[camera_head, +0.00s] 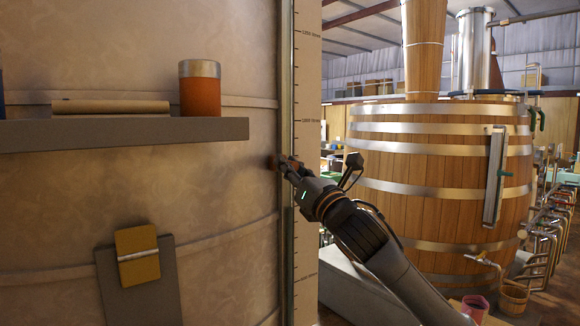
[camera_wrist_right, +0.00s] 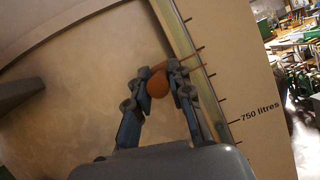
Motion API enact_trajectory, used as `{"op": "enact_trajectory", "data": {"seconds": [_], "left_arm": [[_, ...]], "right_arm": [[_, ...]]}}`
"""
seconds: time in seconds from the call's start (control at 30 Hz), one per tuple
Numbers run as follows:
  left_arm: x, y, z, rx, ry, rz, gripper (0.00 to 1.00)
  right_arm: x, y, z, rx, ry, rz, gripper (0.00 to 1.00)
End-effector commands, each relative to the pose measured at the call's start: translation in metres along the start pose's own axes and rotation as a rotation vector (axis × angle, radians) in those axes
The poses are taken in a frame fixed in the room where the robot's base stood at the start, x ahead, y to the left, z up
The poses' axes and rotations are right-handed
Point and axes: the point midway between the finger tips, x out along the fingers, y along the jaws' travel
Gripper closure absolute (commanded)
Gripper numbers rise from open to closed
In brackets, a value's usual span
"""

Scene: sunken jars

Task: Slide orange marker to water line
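My right gripper (camera_head: 283,164) reaches from the lower right to the upright sight tube (camera_head: 288,60) on the big pale tank, below the 1000 litres mark. In the wrist view its two fingers (camera_wrist_right: 158,76) are closed around the round orange marker (camera_wrist_right: 157,84), touching it on both sides. The tube (camera_wrist_right: 182,40) and scale board (camera_wrist_right: 235,70) run close beside the right finger, with the 750 litres mark lower down. In the head view the marker is mostly hidden by the gripper. The tube looks darker from a little below the gripper, perhaps the water line. My left gripper is not in view.
A grey shelf (camera_head: 120,134) on the tank holds an orange jar (camera_head: 200,90) and a brown roll (camera_head: 110,106). Below it hangs a grey board (camera_head: 150,295) with a yellow block (camera_head: 137,256). A wooden vat (camera_head: 430,150) stands behind at right.

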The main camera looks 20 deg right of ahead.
Motion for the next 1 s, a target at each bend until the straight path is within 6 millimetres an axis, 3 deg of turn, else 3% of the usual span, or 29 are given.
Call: {"op": "enact_trajectory", "data": {"seconds": [0.3,0.37,0.7,0.83,1.0], "left_arm": [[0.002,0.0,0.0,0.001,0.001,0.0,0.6],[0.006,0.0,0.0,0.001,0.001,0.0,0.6],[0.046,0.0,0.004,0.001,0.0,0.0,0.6],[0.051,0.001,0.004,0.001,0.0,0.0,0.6],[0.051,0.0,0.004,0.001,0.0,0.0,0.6]], "right_arm": [[-0.001,-0.001,-0.003,0.0,0.001,0.0,1.0],[-0.004,-0.003,-0.011,-0.001,0.003,-0.001,1.0],[-0.036,-0.019,-0.089,-0.001,0.004,-0.001,1.0],[-0.042,-0.022,-0.101,0.001,0.003,-0.001,1.0],[-0.042,-0.022,-0.101,0.0,0.002,0.0,1.0]]}}
